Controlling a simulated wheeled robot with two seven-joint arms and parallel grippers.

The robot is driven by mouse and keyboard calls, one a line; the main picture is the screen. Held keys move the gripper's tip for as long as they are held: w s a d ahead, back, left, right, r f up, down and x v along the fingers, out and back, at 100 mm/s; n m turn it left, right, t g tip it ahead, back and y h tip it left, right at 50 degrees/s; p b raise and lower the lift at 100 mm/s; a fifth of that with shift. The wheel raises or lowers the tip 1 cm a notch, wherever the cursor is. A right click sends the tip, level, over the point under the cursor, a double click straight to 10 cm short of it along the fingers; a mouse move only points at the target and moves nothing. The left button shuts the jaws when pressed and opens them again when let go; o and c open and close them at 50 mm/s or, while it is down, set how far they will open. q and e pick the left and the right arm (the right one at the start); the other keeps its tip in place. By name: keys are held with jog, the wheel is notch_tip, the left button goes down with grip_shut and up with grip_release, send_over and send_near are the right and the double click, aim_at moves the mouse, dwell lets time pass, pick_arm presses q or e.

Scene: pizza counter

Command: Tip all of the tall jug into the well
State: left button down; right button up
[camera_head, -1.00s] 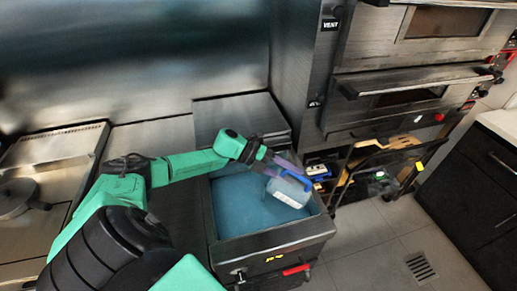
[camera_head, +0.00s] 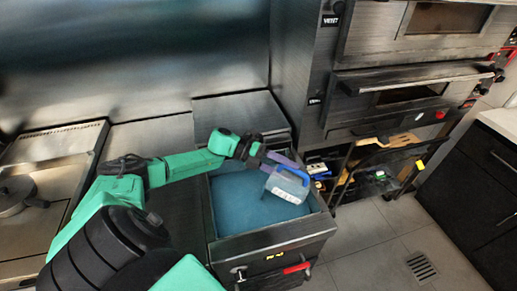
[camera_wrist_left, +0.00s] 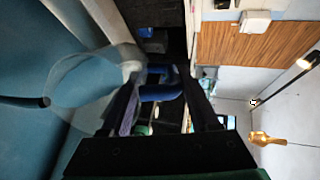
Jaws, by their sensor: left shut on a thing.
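The tall jug (camera_head: 286,190) is see-through with a blue handle (camera_head: 297,171). My left gripper (camera_head: 281,164) is shut on the handle and holds the jug over the right part of the well (camera_head: 277,240). The well is a steel basin with a blue inside. In the left wrist view, the jug (camera_wrist_left: 92,85) looks clear, with its wide round end toward the blue surface, and the blue handle (camera_wrist_left: 160,92) lies between the fingers. The jug is tilted. I see no stream, and I cannot tell whether anything is left inside. My right gripper is out of view.
A stacked oven (camera_head: 400,80) stands right of the well, with an open rack (camera_head: 375,165) below it. Red and black handles (camera_head: 297,268) stick out at the well's front. Floor (camera_head: 370,240) is clear at right.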

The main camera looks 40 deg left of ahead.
aim_at(276, 168)
pick_arm(q)
jog(key=shift+a, duration=0.3)
jog(key=shift+s+a+r+h+b, duration=0.15)
jog(key=shift+s+h+b, duration=0.05)
jog(key=shift+h+b, duration=0.1)
jog(key=shift+a, duration=0.5)
jog(key=shift+s+a+r+h+b, duration=0.15)
jog(key=shift+h+b, duration=0.15)
jog(key=shift+b, duration=0.1)
jog(key=shift+a+b, duration=0.1)
jog(key=shift+b, duration=0.2)
jog(key=shift+a+t, duration=0.2)
jog(key=shift+t, duration=0.1)
jog(key=shift+b, duration=0.3)
